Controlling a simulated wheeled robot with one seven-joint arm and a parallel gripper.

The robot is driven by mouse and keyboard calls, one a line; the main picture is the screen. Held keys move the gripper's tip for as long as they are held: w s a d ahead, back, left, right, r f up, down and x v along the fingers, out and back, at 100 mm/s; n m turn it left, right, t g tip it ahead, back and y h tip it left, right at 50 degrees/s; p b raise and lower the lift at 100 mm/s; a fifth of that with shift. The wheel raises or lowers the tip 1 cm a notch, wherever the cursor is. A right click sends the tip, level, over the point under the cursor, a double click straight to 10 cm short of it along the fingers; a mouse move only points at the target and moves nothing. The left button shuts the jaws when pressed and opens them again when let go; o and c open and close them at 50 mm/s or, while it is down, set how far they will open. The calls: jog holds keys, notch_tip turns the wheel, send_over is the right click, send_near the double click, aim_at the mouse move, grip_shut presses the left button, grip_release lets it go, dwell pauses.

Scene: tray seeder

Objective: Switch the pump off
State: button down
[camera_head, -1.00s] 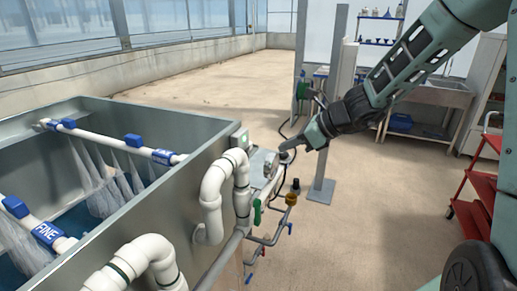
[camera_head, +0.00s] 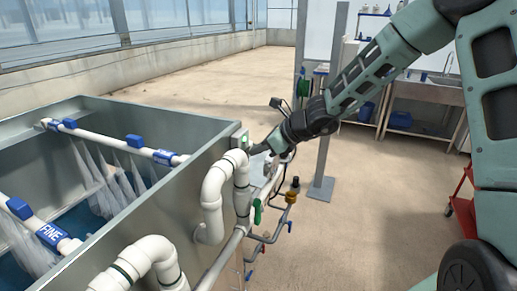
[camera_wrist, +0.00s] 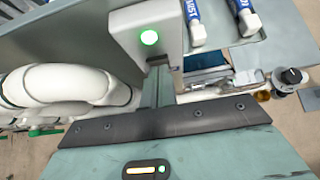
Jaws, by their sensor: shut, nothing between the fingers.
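A pale grey box with a lit green round light or button (camera_head: 243,141) sits on the near right rim of the metal tank (camera_head: 205,155); I take it for the pump's switch. The wrist view shows the box (camera_wrist: 135,50) close up, its green light glowing. My gripper (camera_head: 256,150) is shut and empty, its tip just right of the box. In the wrist view the narrow shut fingers (camera_wrist: 158,80) point at the box's lower right corner; whether they touch it I cannot tell. Whitish spray hangs below the white pipes (camera_head: 105,140) in the tank.
Thick white pipes (camera_head: 215,195) bend over the tank's side next to the box. Below my gripper are a green-handled valve (camera_head: 257,211) and a brass fitting (camera_head: 291,197). A grey post (camera_head: 323,150) stands behind. The floor at the back is clear.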

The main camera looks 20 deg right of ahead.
jog(key=shift+w+a+r+p, duration=0.15)
jog(key=shift+a+p, duration=0.05)
jog(key=shift+p, duration=0.75)
jog(key=shift+r, duration=0.1)
jog(key=shift+r+p, duration=0.65)
jog(key=shift+r, duration=0.05)
jog(key=shift+d, duration=0.1)
